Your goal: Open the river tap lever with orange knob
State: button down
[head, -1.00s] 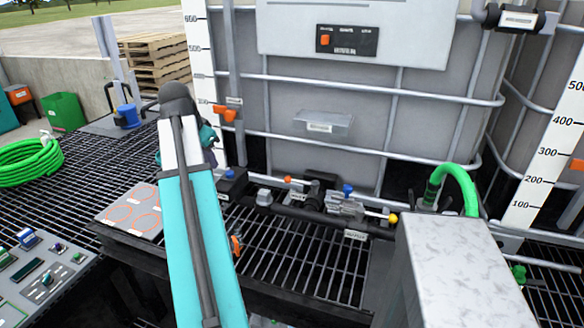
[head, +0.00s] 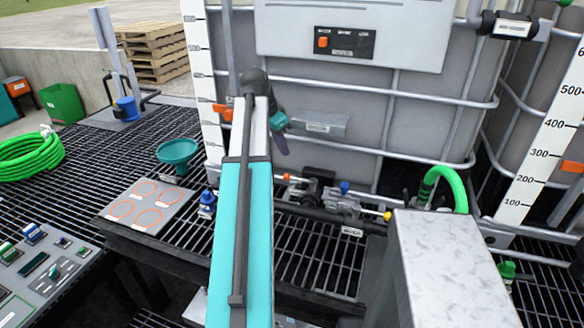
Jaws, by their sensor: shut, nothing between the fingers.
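The lever with the orange knob (head: 287,177) sits at the left of the manifold in front of the large grey tank. Its grey handle points left from a dark valve body (head: 309,190). A blue knob (head: 345,187) and a yellow knob (head: 388,216) show on the levers to its right. Small label writing is unreadable.
A metal box (head: 450,260) stands at the front right, beside a green hose (head: 447,178). A teal funnel (head: 177,152), a blue bottle (head: 207,204) and a plate with orange rings (head: 150,207) are at the left. Black grating (head: 320,255) lies open below the manifold.

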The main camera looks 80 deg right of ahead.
aim_at(300, 180)
jog(key=p+x, duration=0.2)
jog(key=x, duration=0.8)
dwell(0.6)
jog(key=shift+s+a, duration=0.1)
jog(key=shift+s, duration=0.05)
dwell(0.4)
